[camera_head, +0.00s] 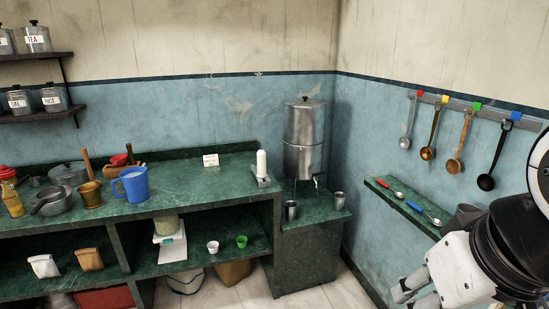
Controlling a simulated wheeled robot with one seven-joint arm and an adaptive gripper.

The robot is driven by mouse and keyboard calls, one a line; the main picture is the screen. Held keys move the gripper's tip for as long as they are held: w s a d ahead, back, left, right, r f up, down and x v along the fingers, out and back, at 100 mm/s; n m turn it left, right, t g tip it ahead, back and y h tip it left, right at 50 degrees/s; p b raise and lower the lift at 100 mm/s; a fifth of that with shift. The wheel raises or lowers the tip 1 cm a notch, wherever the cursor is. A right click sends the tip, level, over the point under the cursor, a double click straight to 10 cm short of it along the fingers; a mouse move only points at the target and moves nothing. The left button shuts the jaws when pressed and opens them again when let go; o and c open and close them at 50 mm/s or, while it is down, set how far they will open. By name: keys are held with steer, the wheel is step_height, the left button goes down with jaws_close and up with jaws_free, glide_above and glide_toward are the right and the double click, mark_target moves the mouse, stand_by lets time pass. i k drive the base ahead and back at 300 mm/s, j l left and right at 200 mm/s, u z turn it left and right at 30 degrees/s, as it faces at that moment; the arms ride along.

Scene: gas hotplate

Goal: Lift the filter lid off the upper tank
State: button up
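The steel water filter stands in the corner on a low green stand. Its upper tank (304,124) sits over a lower tank (302,160) with a small tap. The filter lid (305,102) rests on top of the upper tank, with a small dark knob in its middle. My gripper (406,292) is at the bottom right, well to the right of and nearer than the filter, and touches nothing that I can see. Its fingers are partly cut off by the frame edge, and their gap is unclear.
Steel cups (339,201) stand beside the filter. A white cylinder (261,164) and blue jug (131,184) stand on the green counter (205,180) to the left. A green wall shelf (405,208) with spoons is at right, below hanging ladles (466,140). Floor in front is clear.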

mark_target(304, 101)
steer(key=i+z, duration=0.15)
steer(key=i, duration=1.75)
